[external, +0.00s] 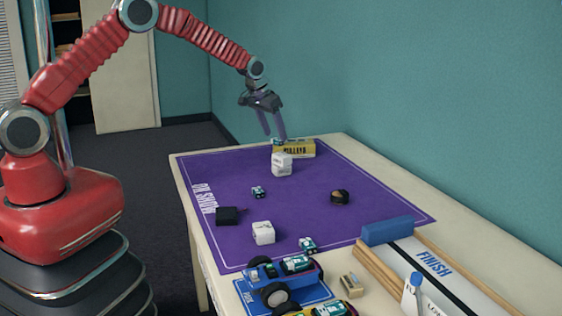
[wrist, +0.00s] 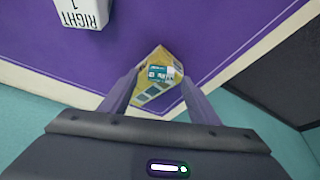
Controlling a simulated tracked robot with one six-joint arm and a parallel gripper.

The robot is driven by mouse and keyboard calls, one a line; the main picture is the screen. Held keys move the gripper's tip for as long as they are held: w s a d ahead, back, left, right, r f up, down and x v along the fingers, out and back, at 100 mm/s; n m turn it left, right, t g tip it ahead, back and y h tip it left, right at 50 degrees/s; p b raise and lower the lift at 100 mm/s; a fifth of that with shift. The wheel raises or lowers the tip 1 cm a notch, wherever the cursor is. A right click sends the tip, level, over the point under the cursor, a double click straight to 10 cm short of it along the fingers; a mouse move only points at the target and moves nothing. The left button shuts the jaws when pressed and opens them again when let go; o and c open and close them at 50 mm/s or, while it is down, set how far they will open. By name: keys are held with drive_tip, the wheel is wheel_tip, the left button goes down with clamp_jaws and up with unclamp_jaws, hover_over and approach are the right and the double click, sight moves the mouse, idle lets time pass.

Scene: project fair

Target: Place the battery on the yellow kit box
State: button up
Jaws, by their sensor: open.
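The yellow kit box (external: 300,149) lies at the far end of the purple mat. In the wrist view the box (wrist: 152,97) shows between my fingers. A small teal and white battery (wrist: 160,72) appears to rest on top of the box; in the external view it (external: 277,141) is at the box's left end, partly hidden by a finger. My gripper (external: 275,137) points down over that end, with its fingers apart on either side of the battery. Whether a finger touches it I cannot tell.
A white block (external: 282,165) stands close in front of the box. A similar teal piece (external: 258,192), a black box (external: 228,216), another white block (external: 263,233) and a dark round item (external: 340,197) are on the mat (external: 300,210). A blue car (external: 290,283) is at the near end.

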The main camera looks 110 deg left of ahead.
drive_tip(key=v, duration=1)
idle(0.4)
idle(0.4)
